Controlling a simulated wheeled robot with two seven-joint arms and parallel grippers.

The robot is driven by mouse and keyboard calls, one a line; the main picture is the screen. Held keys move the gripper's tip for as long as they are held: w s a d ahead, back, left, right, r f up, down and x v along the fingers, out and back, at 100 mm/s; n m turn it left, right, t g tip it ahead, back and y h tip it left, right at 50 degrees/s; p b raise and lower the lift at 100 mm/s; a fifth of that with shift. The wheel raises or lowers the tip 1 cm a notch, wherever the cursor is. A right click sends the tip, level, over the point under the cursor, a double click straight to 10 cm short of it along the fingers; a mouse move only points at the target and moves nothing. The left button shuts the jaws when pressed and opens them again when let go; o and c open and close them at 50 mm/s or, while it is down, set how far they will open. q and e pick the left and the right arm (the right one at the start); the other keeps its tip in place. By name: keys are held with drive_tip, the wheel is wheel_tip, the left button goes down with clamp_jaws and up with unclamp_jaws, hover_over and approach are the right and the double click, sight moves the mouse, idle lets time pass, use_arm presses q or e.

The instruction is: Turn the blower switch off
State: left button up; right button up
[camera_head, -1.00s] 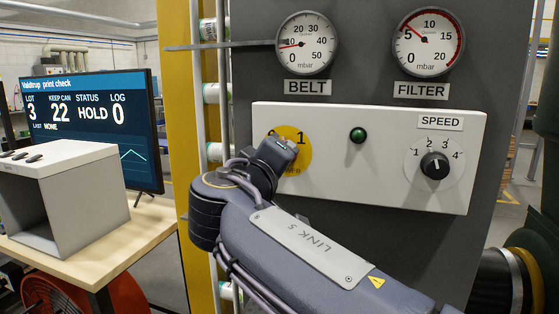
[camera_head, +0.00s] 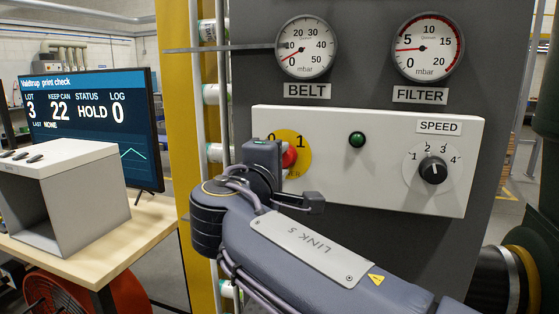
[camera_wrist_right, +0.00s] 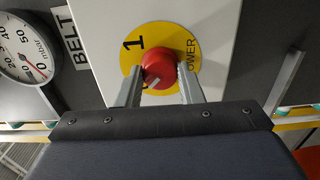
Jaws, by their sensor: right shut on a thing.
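The blower switch is a red knob (camera_wrist_right: 158,68) on a round yellow plate (camera_wrist_right: 187,48) marked 0, 1 and POWER. In the head view the knob (camera_head: 290,156) shows partly behind my right wrist. My right gripper (camera_wrist_right: 160,84) has one finger on each side of the knob and is shut on it. A pale mark on the knob points to the lower left in the wrist view, away from the 1. The left finger covers the place of the 0 there. My left gripper is not in view.
The white panel (camera_head: 330,180) also has a green lamp (camera_head: 357,139) and a black SPEED knob (camera_head: 433,170). Above are the BELT gauge (camera_head: 306,48), near 0, and the FILTER gauge (camera_head: 428,47), a little under 5. A screen (camera_head: 95,125) and grey box (camera_head: 75,205) stand left.

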idle(0.3)
drive_tip(key=o, duration=1)
drive_tip(key=b+v, duration=0.1)
drive_tip(key=v, duration=0.6)
drive_tip(key=shift+s+b, duration=0.35)
drive_tip(key=shift+b, duration=0.05)
drive_tip(key=shift+a, duration=0.1)
